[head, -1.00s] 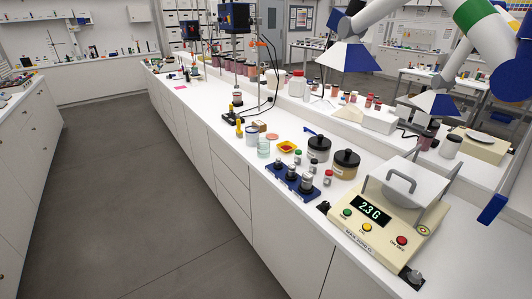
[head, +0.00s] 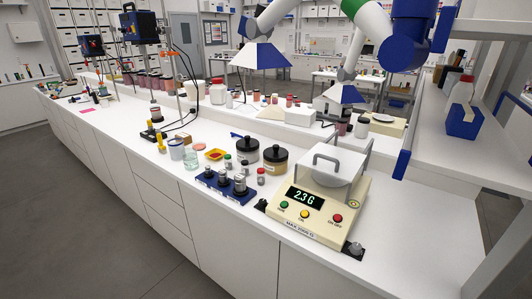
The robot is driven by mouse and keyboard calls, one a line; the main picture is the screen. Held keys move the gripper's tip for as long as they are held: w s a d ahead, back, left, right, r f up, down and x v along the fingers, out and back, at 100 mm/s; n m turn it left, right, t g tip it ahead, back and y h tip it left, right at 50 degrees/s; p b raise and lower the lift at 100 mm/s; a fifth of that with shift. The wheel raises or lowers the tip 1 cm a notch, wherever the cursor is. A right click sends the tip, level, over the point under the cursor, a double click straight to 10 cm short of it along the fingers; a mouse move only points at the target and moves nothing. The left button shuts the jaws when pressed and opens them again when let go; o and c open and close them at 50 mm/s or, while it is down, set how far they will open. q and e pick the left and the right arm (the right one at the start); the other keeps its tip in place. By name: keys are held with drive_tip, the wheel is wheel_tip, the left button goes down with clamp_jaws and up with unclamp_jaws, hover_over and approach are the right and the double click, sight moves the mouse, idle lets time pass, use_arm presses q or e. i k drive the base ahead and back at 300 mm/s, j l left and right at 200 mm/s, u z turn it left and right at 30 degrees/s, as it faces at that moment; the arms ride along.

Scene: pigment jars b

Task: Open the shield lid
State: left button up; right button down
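The shield lid (head: 339,173) is a pale plate with a grey arched handle (head: 327,159). It covers the top of the cream balance (head: 324,237) on the white bench, and I see no clear gap under it. Grey hinge-like bars show at its right side. Neither of my grippers is in view.
A blue weight block (head: 225,186) and two dark-lidded jars (head: 274,166) stand left of the balance. White ducts with blue-and-white hoods (head: 261,56) hang above and behind. The bench (head: 420,215) right of the balance is clear, beside a raised shelf (head: 470,150).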

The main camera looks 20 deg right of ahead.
sight(342, 164)
drive_tip(key=i+j+z, duration=0.45)
drive_tip(key=i+j, duration=0.4)
drive_tip(key=i, duration=0.15)
